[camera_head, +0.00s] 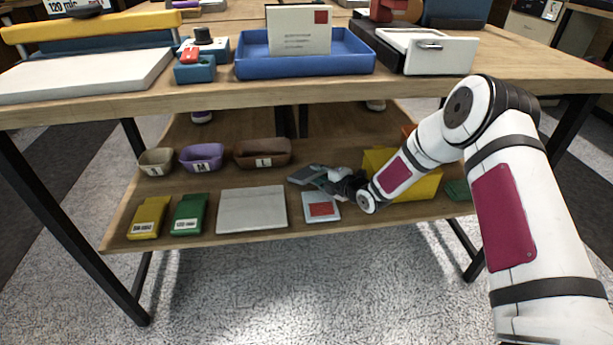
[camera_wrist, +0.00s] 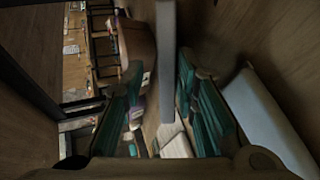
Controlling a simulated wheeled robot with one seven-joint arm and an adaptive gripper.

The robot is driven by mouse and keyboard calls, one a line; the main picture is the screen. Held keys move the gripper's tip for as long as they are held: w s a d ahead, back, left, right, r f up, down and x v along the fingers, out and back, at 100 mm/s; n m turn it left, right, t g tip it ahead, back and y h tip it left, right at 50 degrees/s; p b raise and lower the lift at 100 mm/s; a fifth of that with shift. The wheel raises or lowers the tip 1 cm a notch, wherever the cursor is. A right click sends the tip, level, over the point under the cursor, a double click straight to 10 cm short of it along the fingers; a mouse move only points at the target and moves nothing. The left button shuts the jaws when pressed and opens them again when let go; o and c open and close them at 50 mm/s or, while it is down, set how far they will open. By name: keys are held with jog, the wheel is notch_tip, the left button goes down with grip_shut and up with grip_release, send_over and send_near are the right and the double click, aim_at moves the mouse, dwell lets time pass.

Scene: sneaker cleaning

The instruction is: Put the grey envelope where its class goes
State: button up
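The grey envelope (camera_head: 304,173) is on the lower shelf (camera_head: 270,232), just left of my gripper (camera_head: 325,181) in the head view. In the wrist view a grey slab, seen edge-on (camera_wrist: 167,75), stands between my teal finger pads; I take it to be this envelope. The fingers of my gripper (camera_wrist: 160,100) are apart around the slab. It lies close to the right pad, and a gap shows on the left. Bins marked with letters stand on the shelf: a beige one (camera_head: 156,168), a purple one marked M (camera_head: 202,164) and a brown one marked L (camera_head: 263,159).
On the shelf front lie a yellow box (camera_head: 149,223), a green box (camera_head: 189,220), a pale flat package (camera_head: 252,215) and a white item with a red patch (camera_head: 321,212). A yellow box (camera_head: 423,186) stands behind my forearm. The tabletop (camera_head: 210,97) overhangs the shelf, with a blue tray (camera_head: 306,70).

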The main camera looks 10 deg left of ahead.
jog(key=shift+v, duration=2.05)
notch_tip(320, 180, up, 7)
jog(key=s+d+p, duration=0.2)
